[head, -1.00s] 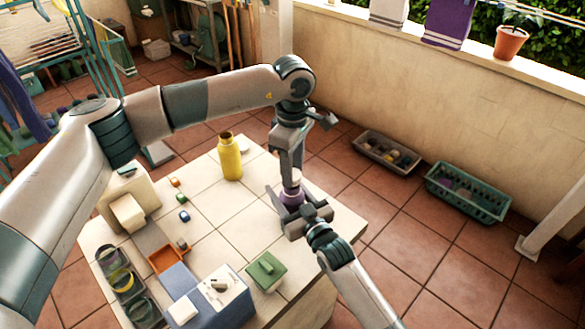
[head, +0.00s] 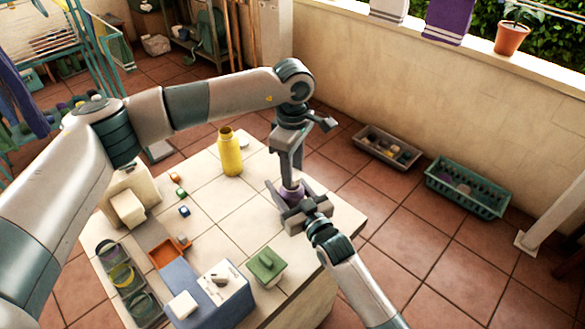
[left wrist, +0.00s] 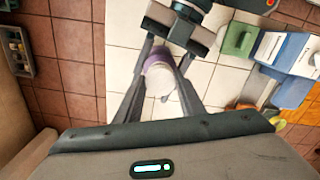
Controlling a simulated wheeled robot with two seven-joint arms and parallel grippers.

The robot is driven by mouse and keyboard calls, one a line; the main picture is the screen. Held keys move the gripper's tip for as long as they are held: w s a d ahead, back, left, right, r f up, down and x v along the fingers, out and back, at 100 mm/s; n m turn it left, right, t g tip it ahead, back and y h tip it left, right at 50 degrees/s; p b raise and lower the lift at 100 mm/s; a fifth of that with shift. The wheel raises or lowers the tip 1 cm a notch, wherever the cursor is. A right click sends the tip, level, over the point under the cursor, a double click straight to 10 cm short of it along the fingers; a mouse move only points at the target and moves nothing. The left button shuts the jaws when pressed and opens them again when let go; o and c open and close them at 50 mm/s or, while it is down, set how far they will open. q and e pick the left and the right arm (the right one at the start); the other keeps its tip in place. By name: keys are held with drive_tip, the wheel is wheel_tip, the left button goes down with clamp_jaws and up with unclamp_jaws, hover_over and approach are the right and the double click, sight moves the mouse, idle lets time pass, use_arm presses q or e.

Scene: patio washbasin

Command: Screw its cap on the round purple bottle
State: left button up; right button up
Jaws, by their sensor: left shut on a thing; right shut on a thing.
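The round purple bottle (head: 291,193) stands near the table's right edge, mostly hidden by my grippers. My right gripper (head: 294,207) is shut on it from the front, low at its body. My left gripper (head: 291,180) points down from above and is shut on the pale cap (left wrist: 160,80), at the bottle's top. In the left wrist view the cap lies between the fingers, with the purple of the bottle (left wrist: 154,62) just beyond it. I cannot tell whether the cap is seated on the neck.
A yellow bottle (head: 230,155) stands open at the table's back. Small caps (head: 183,211) lie to the left. An orange tray (head: 168,254), a blue block (head: 205,300) and a green-lidded box (head: 266,264) stand at the front. The tiled middle is clear.

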use_arm(q)
drive_tip(key=shift+f, duration=0.55)
idle(0.4)
drive_tip(key=m, duration=0.4)
drive_tip(key=shift+m, duration=0.3)
drive_tip(key=m, duration=0.5)
drive_tip(key=shift+a+m, duration=0.1)
drive_tip(key=shift+m, duration=0.2)
drive_tip(key=m, duration=0.5)
drive_tip(key=shift+m, duration=0.4)
drive_tip(key=m, duration=0.6)
drive_tip(key=shift+a+m, duration=0.1)
drive_tip(key=shift+m, duration=0.3)
drive_tip(key=o, duration=1)
